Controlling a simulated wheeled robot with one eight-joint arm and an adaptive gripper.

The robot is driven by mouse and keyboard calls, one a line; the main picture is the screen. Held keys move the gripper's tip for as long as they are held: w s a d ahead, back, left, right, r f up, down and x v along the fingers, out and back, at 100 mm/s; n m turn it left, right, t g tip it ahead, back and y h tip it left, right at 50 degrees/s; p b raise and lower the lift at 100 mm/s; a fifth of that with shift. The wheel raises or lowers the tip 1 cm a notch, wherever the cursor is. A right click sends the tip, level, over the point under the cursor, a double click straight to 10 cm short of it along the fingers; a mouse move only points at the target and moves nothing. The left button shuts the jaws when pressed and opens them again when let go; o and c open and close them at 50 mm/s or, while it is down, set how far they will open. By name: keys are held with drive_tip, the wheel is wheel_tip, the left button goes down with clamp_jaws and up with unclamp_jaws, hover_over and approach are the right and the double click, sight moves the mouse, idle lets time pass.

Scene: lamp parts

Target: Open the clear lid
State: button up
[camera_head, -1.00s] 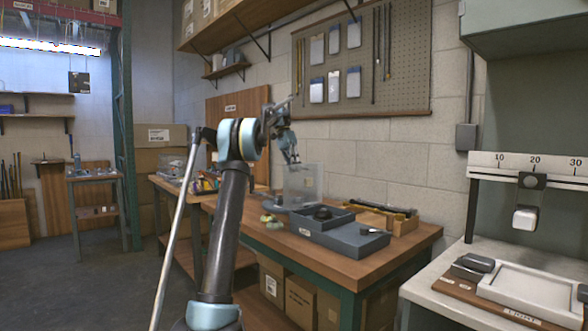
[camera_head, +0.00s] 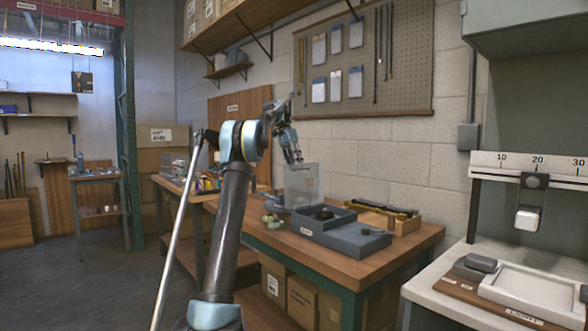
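The clear lid (camera_head: 303,184) stands upright, a see-through panel at the back left of the workbench, by a grey box (camera_head: 277,206) partly hidden by it. My gripper (camera_head: 297,160) is at the top edge of the clear lid, pointing down. It looks very close to the lid, but I cannot tell whether it touches it. The fingers are too small to tell whether they are open or shut.
A grey two-part tray (camera_head: 343,243) and a wooden box with dark tools (camera_head: 405,226) sit right of the lid. Small yellowish parts (camera_head: 270,219) lie in front. The wooden bench top (camera_head: 350,272) is clear along its front. A pegboard (camera_head: 362,60) hangs behind.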

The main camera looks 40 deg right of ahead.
drive_tip(key=v, duration=0.6)
drive_tip(key=shift+w, duration=0.2)
drive_tip(key=shift+a+r, duration=0.1)
